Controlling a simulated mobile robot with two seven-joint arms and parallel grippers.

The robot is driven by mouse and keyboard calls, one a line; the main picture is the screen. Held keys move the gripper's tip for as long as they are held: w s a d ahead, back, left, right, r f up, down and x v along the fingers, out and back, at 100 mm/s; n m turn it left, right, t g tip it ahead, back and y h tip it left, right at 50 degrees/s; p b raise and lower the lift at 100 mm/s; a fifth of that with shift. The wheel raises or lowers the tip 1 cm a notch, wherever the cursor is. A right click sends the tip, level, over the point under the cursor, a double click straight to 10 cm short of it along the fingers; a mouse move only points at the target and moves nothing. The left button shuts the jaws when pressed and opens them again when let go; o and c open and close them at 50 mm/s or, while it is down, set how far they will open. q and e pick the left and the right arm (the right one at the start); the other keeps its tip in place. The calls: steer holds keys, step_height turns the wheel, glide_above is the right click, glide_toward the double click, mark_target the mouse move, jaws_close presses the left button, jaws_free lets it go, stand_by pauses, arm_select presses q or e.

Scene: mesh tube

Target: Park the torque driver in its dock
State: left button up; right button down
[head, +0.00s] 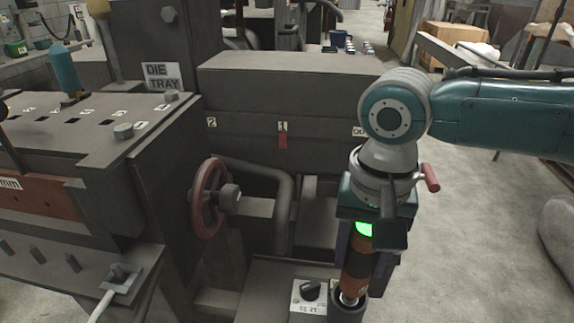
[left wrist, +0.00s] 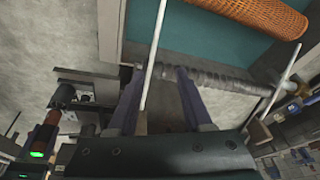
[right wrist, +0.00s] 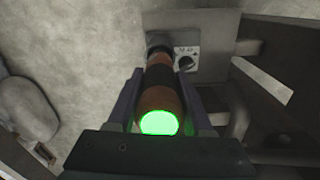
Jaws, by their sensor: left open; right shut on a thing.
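The torque driver (head: 355,277), orange and black with a glowing green end, is in my right gripper (head: 366,262). It is nearly upright, green end up. The fingers lie on both sides of it in the right wrist view (right wrist: 162,92). Its silver tip is at the mouth of a dark round cup, the dock (head: 347,308); how deep it sits is hidden. The dock also shows in the right wrist view (right wrist: 158,50). My left gripper (left wrist: 159,75) is open, outside the head view. The driver shows at the left of the left wrist view (left wrist: 45,135).
A box with a black knob (head: 309,294) stands beside the dock. A red handwheel (head: 208,198) and a bent pipe are to its left. In the left wrist view, an orange mesh tube (left wrist: 250,25), a grey ribbed roller (left wrist: 225,84) and pale rods are near my left fingers.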

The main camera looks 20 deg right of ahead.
mark_target(356, 276)
arm_select(q)
steer(key=shift+d+f+b, duration=0.1)
steer(key=shift+f+b, duration=0.25)
steer(key=shift+f, duration=0.05)
arm_select(e)
steer(key=shift+f, duration=0.6)
arm_select(q)
steer(key=shift+f+b, duration=0.4)
arm_select(e)
steer(key=shift+f, duration=0.7)
arm_select(q)
steer(key=shift+f, duration=0.15)
arm_select(e)
steer(key=shift+f, duration=0.25)
arm_select(q)
steer(key=shift+f+b, duration=0.5)
steer(key=shift+b, duration=0.15)
arm_select(e)
steer(key=shift+f, duration=0.75)
steer(key=shift+c, duration=1.1)
jaws_free()
